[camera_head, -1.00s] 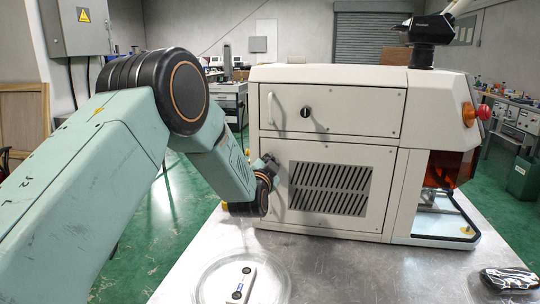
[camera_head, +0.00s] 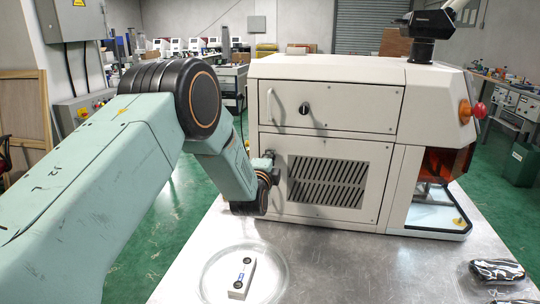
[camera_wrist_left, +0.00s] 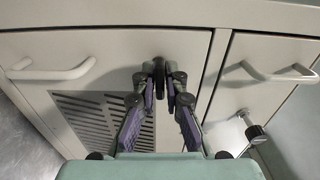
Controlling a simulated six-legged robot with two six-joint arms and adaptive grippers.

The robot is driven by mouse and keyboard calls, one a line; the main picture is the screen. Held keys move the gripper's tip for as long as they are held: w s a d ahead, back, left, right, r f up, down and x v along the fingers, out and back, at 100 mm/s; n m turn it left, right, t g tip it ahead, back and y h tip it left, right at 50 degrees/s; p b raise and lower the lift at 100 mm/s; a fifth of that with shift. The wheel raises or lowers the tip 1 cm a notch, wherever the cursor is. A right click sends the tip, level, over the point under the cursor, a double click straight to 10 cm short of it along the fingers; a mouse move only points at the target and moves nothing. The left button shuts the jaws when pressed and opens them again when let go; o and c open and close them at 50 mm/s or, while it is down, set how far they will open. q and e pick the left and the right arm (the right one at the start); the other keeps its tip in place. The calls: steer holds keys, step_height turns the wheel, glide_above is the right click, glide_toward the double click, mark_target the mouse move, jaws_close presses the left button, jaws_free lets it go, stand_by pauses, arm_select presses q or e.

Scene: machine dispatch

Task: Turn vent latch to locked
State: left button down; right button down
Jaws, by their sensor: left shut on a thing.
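The white machine (camera_head: 330,90) stands on a metal table. Its lower door has a slotted vent grille (camera_head: 327,182), also seen in the left wrist view (camera_wrist_left: 95,120). My left gripper (camera_head: 268,157) is at the upper left of this door, mostly hidden by its wrist in the head view. In the left wrist view, its purple-padded fingers (camera_wrist_left: 161,85) are closed around the black vent latch (camera_wrist_left: 159,68). The latch looks elongated and runs up and down in that picture. Its lower part is partly hidden between the fingers. My right gripper is not in view.
A door handle (camera_wrist_left: 50,72) is close to the left fingers. The upper panel has a handle (camera_head: 269,106) and a black knob (camera_head: 305,108). A clear round dish (camera_head: 212,280) holds a white part (camera_head: 242,278). A patterned case (camera_head: 497,270) lies at the table's right.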

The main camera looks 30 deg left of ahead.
arm_select(q)
steer(key=shift+m, duration=0.3)
stand_by(0.4)
steer(key=c, duration=1.5)
jaws_free()
steer(key=shift+a, duration=0.1)
steer(key=shift+o, duration=0.2)
steer(key=v, duration=1.2)
